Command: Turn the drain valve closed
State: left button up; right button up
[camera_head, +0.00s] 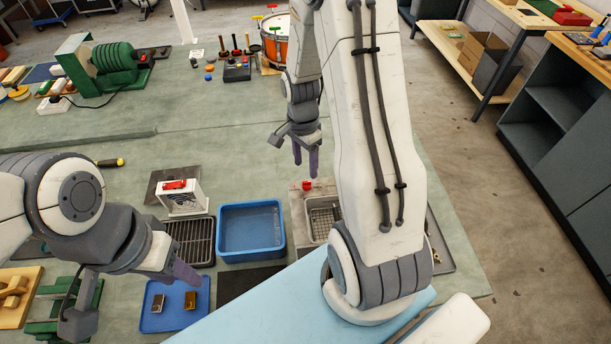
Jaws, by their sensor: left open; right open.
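A small red knob (306,185) sits at the back edge of a grey basin with a wire grate (322,212), right of centre. It looks like the drain valve's handle, but its exact turn is too small to tell. My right gripper (305,162) points down just above and behind the knob in the picture, fingers apart and empty; I see no contact. My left gripper (135,297) is at the lower left, jaws wide apart and empty, far from the knob. My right arm hides the basin's right side.
A blue tub (250,228) stands left of the basin, with a black rack (190,240) and a white box with a red top part (182,198) beyond it. A blue tray (160,317) holds two small blocks. The green bench (225,165) is clear behind the tub.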

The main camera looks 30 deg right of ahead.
aim_at(307, 184)
jog(key=f, duration=0.3)
jog(key=f+p, duration=0.1)
jog(key=f, duration=0.2)
jog(key=shift+s+f, duration=0.2)
jog(key=shift+f, duration=0.15)
grip_shut()
